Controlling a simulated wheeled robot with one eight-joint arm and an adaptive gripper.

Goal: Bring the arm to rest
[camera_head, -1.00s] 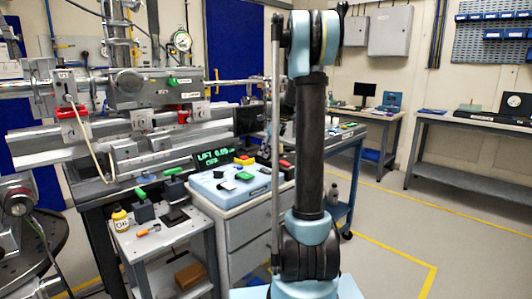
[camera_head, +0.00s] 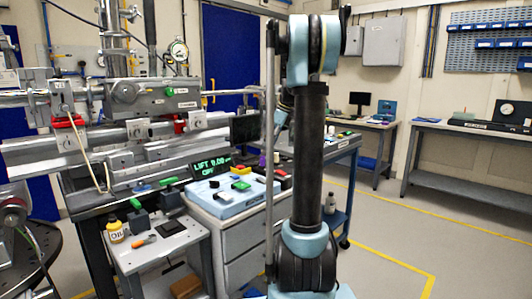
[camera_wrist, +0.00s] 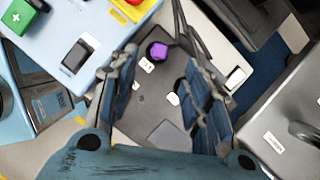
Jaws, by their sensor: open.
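My arm (camera_head: 309,150) stands upright in the middle of the head view, with its elbow at the top. A blue link (camera_head: 281,115) shows behind it, to its left. My gripper (camera_wrist: 158,78) shows in the wrist view with its two blue-grey fingers apart and nothing seen between them. Below it is a grey surface (camera_wrist: 150,112) with a purple knob (camera_wrist: 157,51) just beyond the fingertips. The fingers are hidden or too small to tell in the head view.
A light-blue control box (camera_head: 228,200) with coloured buttons sits on a cabinet left of my arm. A rail apparatus (camera_head: 150,97) fills the left. Floor at right is open before the grey bench (camera_head: 470,131).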

